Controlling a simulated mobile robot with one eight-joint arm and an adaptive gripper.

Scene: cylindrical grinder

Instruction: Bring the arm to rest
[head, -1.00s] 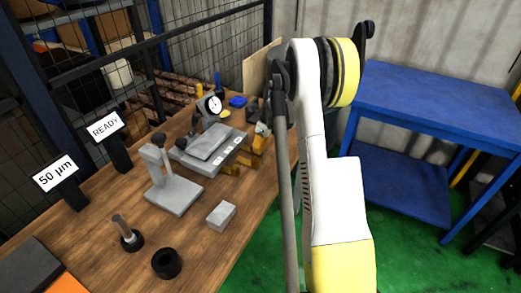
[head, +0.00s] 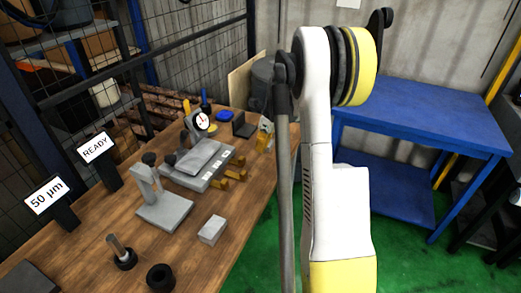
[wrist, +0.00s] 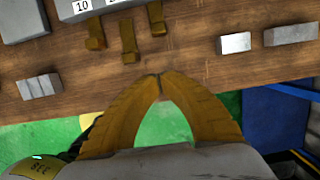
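My gripper (wrist: 159,77) shows in the wrist view as two yellow-brown fingers. Their tips meet, with nothing between them. Behind the tips a gap between the fingers shows green floor. The gripper hangs by the front edge of the wooden workbench (wrist: 190,85), just short of several brown clamps (wrist: 129,40). In the head view my white and yellow arm stands tall at the right of the workbench (head: 90,245). A small yellow part shows beside the arm at the bench edge; I cannot tell whether it is my gripper.
The bench holds a grey fixture (head: 200,160), a dial gauge (head: 200,122), a grey stand (head: 165,210), a grey block (head: 212,230), black rings, and signs reading READY (head: 96,147) and 50 μm (head: 46,194). A blue table (head: 425,110) stands at the right. Green floor lies between.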

